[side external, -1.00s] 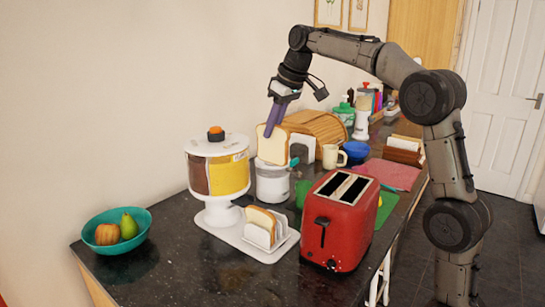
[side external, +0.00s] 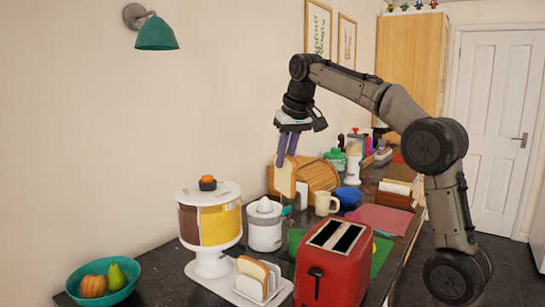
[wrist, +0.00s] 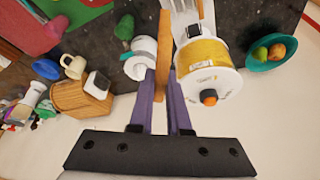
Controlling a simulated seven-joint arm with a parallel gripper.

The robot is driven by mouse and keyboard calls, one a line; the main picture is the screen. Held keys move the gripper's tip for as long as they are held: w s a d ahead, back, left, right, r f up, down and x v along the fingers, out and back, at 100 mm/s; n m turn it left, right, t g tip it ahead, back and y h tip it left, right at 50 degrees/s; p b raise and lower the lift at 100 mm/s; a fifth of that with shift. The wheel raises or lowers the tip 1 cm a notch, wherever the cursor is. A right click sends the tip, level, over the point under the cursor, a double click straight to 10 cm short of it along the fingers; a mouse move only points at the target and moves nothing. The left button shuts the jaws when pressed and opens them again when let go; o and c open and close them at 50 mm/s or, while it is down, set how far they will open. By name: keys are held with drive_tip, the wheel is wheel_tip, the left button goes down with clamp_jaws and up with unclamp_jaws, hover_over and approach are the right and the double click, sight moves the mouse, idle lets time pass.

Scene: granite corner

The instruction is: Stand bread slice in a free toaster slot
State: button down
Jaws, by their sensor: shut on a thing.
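My gripper (side external: 286,157) has purple fingers and is shut on a bread slice (side external: 286,180), which hangs upright in the air beyond the toaster. In the wrist view my gripper (wrist: 161,90) pinches the slice (wrist: 165,50), seen edge-on between the fingers. The red toaster (side external: 328,272) stands on the dark counter at the front, below and right of the slice. Its two long top slots (side external: 338,236) look dark and empty. The slice is well apart from the toaster.
A teal fruit bowl (side external: 103,285), a cream mug (side external: 325,204), a blue bowl (side external: 349,197) and a wooden bread box (side external: 316,174) stand around.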

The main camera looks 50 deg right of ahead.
drive_tip(key=s+d+m+g+h, duration=0.25)
drive_tip(key=s+d+m, duration=0.25)
drive_tip(key=s+m, duration=0.55)
wheel_tip(320, 180, down, 15)
drive_tip(key=m+g, duration=0.1)
drive_tip(key=shift+w, duration=0.2)
idle(0.8)
drive_tip(key=shift+a+m, duration=0.1)
drive_tip(key=shift+m, duration=0.15)
drive_tip(key=c, duration=0.8)
unclamp_jaws()
wheel_tip(320, 180, up, 8)
idle(0.5)
